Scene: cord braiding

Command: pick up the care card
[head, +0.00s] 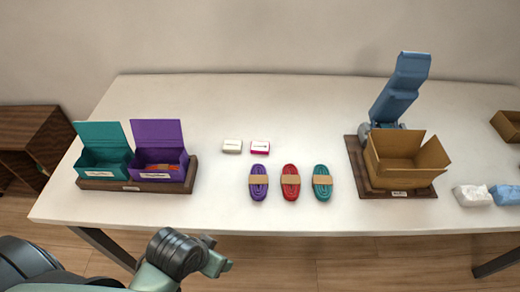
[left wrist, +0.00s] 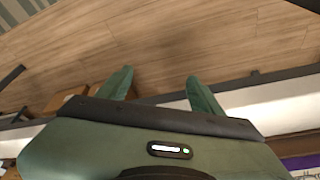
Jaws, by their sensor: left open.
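Two small card-like pieces lie side by side near the middle of the table (head: 300,100). One is plain white (head: 232,146); the other is white with a pink-red edge (head: 260,147). Their print is too small to tell which is the care card. My left gripper (head: 222,263) is in front of the table's near edge, below and apart from both pieces. In the left wrist view its two fingers (left wrist: 160,85) are spread with nothing between them, above the wood floor. My right gripper is not in view.
Purple (head: 258,186), red (head: 290,186) and teal (head: 322,186) cord bundles lie in front of the cards. Open teal (head: 103,160) and purple (head: 160,160) boxes stand left. An open cardboard box (head: 405,165) and blue stand (head: 400,90) are right. Table space behind the cards is clear.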

